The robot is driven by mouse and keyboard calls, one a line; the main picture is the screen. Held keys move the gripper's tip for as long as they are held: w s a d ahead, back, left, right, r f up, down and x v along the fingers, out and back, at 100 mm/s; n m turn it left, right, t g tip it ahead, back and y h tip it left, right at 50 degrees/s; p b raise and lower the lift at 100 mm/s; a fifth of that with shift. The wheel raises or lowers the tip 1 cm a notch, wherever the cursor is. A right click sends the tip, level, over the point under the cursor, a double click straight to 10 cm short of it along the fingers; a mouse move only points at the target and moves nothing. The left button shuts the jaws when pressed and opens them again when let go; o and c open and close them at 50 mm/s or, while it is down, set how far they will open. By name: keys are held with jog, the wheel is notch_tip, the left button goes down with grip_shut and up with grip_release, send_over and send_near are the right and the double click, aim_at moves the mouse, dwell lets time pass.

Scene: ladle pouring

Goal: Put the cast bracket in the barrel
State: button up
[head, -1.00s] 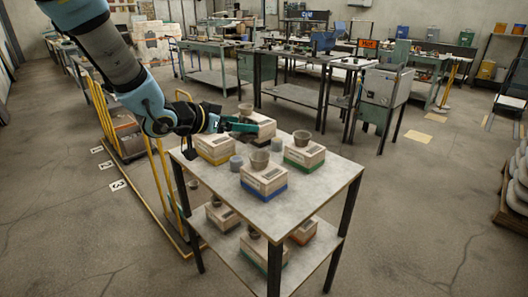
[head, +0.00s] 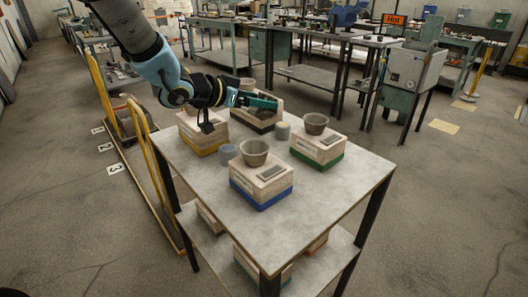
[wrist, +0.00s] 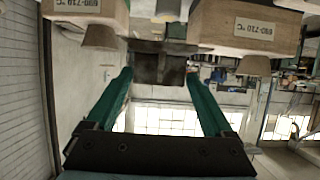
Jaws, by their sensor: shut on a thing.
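My gripper (head: 262,102) reaches in from the upper left, with its green fingers at the back of the table's boxes. In the wrist view its fingers (wrist: 158,82) are shut on a dark grey-brown blocky piece with a flat plate-like edge, which I take to be the cast bracket (wrist: 158,66). In the head view the fingers and the box beside them make the piece hard to pick out. I cannot tell whether it touches anything else. I see no barrel that I can make out in either view.
The grey table (head: 210,188) bears a blue-edged box (head: 262,190), a green-edged box (head: 318,152) and a yellow-edged box (head: 195,138), with cups on some. Yellow rails (head: 150,165) stand left.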

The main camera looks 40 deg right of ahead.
jog(key=shift+w+d+f, duration=0.1)
jog(key=shift+d+f, duration=0.1)
jog(key=shift+f, duration=0.35)
notch_tip(320, 180, down, 10)
jog(key=shift+d+r, duration=0.1)
jog(key=shift+r, duration=0.1)
jog(key=shift+f, duration=0.1)
jog(key=o, duration=1.2)
jog(key=shift+o, duration=0.2)
